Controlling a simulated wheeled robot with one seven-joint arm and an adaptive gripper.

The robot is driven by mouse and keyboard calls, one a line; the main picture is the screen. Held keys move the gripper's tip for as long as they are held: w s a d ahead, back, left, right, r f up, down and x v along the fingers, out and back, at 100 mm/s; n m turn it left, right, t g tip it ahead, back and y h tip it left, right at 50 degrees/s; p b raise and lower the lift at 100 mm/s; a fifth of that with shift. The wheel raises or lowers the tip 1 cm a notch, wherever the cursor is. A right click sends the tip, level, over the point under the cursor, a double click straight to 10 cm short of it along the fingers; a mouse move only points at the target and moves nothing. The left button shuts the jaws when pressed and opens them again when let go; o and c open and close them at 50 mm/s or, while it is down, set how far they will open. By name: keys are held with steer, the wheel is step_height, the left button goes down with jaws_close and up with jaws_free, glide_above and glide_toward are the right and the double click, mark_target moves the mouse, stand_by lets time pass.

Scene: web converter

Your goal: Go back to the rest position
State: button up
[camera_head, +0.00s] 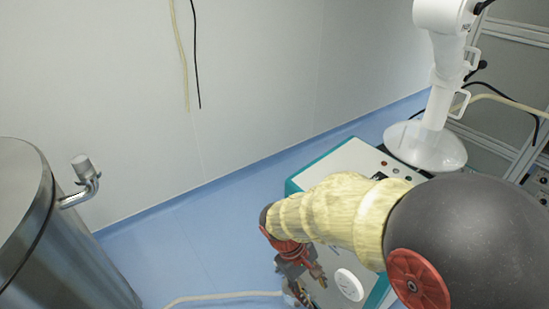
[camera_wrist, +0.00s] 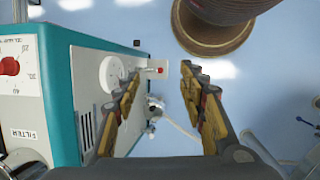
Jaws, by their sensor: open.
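My gripper (camera_head: 306,281) hangs at the end of my arm, low in the head view, beside the white and teal machine (camera_head: 345,160). In the wrist view my gripper (camera_wrist: 161,72) has its two fingers spread wide apart, with nothing between them. The machine (camera_wrist: 90,70) stands close to the left finger there; whether they touch I cannot tell. A small fitting with a red button (camera_wrist: 157,70) shows beyond the gap between the fingers.
A steel vessel (camera_head: 60,240) with a bent outlet pipe stands at left. A pale hose (camera_head: 225,296) crosses the blue floor. The floor between vessel and machine is mostly clear.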

steer(key=s+d+r+m+t+y, duration=0.2)
steer(key=s+d+r+m+t, duration=0.1)
steer(key=r, duration=0.7)
steer(key=s+d+r+m+t+y, duration=0.2)
steer(key=s+d+r+m+t, duration=0.2)
steer(key=r, duration=0.6)
steer(key=shift+s+d+r+m, duration=0.25)
steer(key=shift+s+d+m, duration=0.05)
steer(key=shift+s+d, duration=0.55)
